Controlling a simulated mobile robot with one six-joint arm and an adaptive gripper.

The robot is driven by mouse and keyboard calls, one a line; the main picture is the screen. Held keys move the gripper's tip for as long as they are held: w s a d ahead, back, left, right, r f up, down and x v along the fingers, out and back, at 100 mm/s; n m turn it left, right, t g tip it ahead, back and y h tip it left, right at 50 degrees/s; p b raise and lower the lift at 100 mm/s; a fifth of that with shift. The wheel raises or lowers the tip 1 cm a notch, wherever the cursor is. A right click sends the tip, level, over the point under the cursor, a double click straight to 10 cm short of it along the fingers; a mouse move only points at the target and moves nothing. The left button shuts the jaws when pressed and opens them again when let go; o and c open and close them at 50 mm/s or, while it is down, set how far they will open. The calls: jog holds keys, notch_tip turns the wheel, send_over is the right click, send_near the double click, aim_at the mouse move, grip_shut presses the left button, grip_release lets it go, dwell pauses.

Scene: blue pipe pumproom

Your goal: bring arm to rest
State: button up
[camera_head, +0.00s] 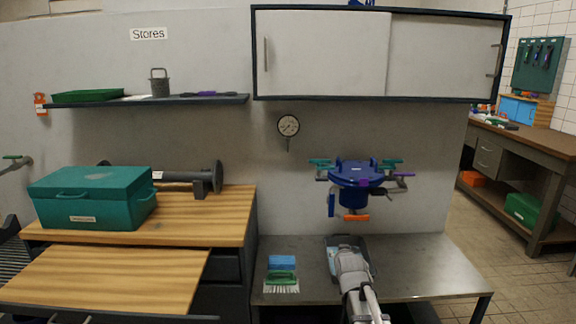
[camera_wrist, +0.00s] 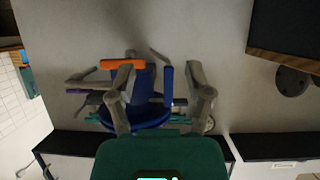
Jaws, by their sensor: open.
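My arm (camera_head: 354,273) rises from the bottom of the head view in front of the steel bench, below the blue wall rack. My gripper (camera_wrist: 160,78) shows in the wrist view with its two grey fingers spread apart. It is open, and I see nothing gripped. The blue round rack (camera_head: 357,174) with several coloured handles hangs on the wall; it also shows upside down behind the fingers in the wrist view (camera_wrist: 148,108). My gripper's fingertips cannot be clearly made out in the head view.
The steel bench (camera_head: 420,265) holds a green brush (camera_head: 281,278) and a blue block (camera_head: 282,262); its right part is clear. A teal toolbox (camera_head: 92,198) stands on the wooden bench (camera_head: 215,220) at left, above a pulled-out wooden surface (camera_head: 110,280). A wall cabinet (camera_head: 320,55) hangs above.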

jog(key=s+f+g, duration=0.4)
jog(key=s, duration=0.5)
jog(key=s+f+g, duration=0.3)
jog(key=s+g, duration=0.2)
jog(key=s, duration=0.4)
jog(key=s+f+g, duration=0.4)
jog(key=s, duration=0.5)
notch_tip(320, 180, up, 20)
jog(key=p, duration=2)
jog(key=shift+w+a+r+y, duration=0.15)
jog(key=shift+w+a+y, duration=0.1)
jog(key=shift+a+y, duration=0.1)
